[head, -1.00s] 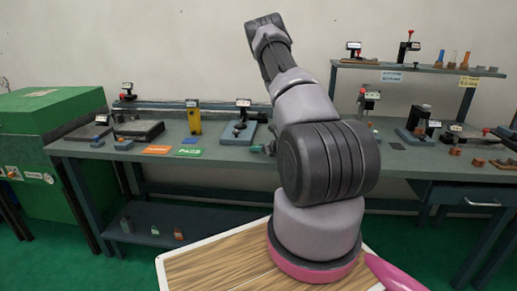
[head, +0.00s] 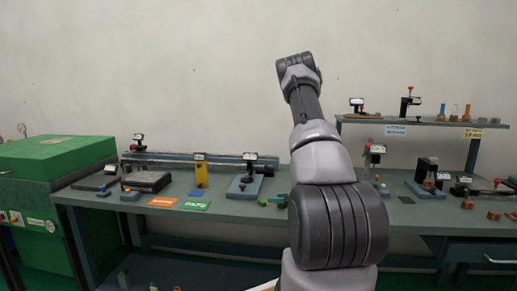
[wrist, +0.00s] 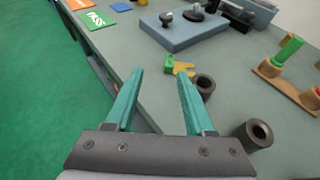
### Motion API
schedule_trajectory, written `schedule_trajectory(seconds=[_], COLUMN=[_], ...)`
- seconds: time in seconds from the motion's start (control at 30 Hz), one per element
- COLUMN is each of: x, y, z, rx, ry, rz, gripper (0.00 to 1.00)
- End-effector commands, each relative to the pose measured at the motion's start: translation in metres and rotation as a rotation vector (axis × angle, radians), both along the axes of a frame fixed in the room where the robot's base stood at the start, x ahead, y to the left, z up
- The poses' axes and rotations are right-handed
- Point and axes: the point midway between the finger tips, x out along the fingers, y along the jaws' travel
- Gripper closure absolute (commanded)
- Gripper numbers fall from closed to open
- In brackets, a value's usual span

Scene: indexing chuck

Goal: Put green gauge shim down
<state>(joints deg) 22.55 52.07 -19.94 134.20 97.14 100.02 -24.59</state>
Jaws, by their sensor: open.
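A small green piece (wrist: 169,65), which looks like the green gauge shim, rests on the grey bench top in the wrist view, against a small yellow piece (wrist: 183,69). My gripper (wrist: 161,76) is open, its two teal fingers wide apart with nothing between them. The green piece shows just past the fingertips, near the right finger. I cannot tell the height of the fingertips above the bench. In the head view my arm hides most of this spot; small green and teal bits show left of the arm, too small to tell apart.
Two dark hollow cylinders (wrist: 258,133) (wrist: 204,84) stand right of the right finger. A blue fixture plate (wrist: 185,32) lies beyond. A wooden rack (wrist: 272,70) with a green cylinder (wrist: 289,49) is at right. Green PASS (wrist: 96,18) and orange (head: 163,202) mats lie at left.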

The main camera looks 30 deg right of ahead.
Motion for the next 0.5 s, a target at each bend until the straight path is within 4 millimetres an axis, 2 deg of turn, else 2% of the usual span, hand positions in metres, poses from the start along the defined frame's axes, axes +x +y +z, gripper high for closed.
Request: schedule_trajectory(seconds=[0.13, 0.23, 0.37, 0.5], x=[0.015, 0.010, -0.017, -0.061], y=[0.062, 0.116, 0.177, 0.226], z=[0.068, 0.121, 0.179, 0.225], rx=[-0.022, -0.070, -0.181, -0.361], ry=[-0.064, -0.105, -0.150, -0.191], rz=[0.233, 0.447, 0.718, 0.991], gripper=[0.46, 0.46, 0.46, 0.46])
